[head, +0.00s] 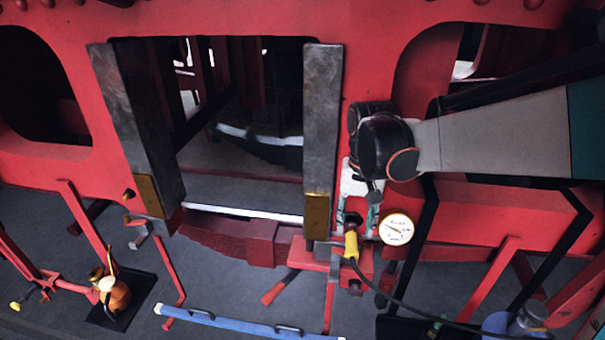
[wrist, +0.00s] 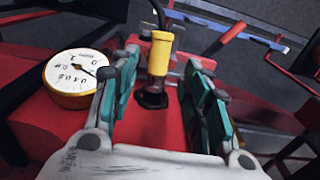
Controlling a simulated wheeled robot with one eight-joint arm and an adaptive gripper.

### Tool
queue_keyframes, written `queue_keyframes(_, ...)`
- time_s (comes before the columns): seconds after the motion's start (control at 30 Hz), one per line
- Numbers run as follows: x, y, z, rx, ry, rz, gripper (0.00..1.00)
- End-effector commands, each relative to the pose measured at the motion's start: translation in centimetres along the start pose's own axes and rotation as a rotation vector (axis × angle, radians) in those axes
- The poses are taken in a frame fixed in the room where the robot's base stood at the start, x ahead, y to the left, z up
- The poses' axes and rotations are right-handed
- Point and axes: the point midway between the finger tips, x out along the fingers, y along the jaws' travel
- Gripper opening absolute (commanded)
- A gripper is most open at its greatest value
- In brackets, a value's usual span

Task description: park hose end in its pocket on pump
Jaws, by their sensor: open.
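The hose end has a yellow sleeve (head: 351,244) and a black hose running from it. In the wrist view the sleeve (wrist: 161,52) stands between my fingers, with a brownish metal tip below it. The tip meets a dark round fitting (wrist: 151,100) on the red pump (wrist: 50,130); I cannot tell whether this is the pocket or how deep the tip sits. In the head view the red pump block (head: 362,264) is below my gripper. My gripper (wrist: 162,70) is open, its teal-padded fingers on either side of the hose end, with visible gaps.
A round white gauge (head: 396,228) stands close beside my gripper; it also shows in the wrist view (wrist: 76,78). The black hose (head: 410,306) trails to the lower right. A blue bar (head: 240,325) and an orange oil can (head: 115,294) are at the lower left.

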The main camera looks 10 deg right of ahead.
Motion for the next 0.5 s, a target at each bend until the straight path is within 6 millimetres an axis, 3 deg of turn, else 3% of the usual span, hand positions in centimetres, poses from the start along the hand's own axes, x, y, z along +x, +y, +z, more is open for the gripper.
queue_keyframes(0.5,3.1,-0.1,-0.3,0.006,-0.011,0.004,0.43)
